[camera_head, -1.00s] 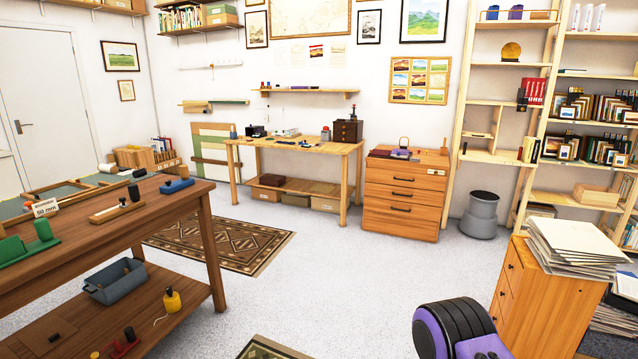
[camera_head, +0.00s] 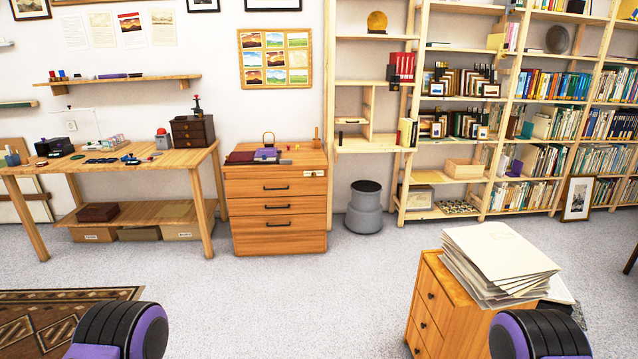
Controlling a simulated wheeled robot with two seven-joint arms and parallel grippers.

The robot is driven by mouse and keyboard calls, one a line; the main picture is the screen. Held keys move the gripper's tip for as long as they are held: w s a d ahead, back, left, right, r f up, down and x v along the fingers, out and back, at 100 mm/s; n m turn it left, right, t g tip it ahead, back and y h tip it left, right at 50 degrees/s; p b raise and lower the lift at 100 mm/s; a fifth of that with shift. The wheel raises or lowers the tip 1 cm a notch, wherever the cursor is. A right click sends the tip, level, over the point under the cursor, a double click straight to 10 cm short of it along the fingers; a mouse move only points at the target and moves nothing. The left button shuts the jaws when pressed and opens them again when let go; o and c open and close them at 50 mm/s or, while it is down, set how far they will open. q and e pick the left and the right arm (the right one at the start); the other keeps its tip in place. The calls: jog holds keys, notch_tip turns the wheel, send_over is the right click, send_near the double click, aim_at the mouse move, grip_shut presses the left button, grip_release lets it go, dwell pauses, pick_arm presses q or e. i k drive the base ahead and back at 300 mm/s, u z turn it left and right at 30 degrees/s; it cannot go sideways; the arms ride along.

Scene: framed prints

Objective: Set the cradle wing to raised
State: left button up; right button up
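I cannot pick out a cradle wing for certain in this view. A small purple object (camera_head: 266,154) sits on top of the wooden drawer cabinet (camera_head: 276,215), near an upright loop handle; it is too small to tell what it is. Neither of my grippers shows. Only rounded black and purple parts of my own arms show at the bottom left and bottom right.
A light wooden workbench (camera_head: 107,168) with tools stands left of the cabinet. A low cabinet (camera_head: 428,298) bearing stacked papers (camera_head: 497,255) stands front right. The middle floor (camera_head: 290,300) is clear.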

aim_at(239, 157)
jog(key=z, duration=0.05)
jog(key=i, duration=2.6)
jog(key=u, duration=0.45)
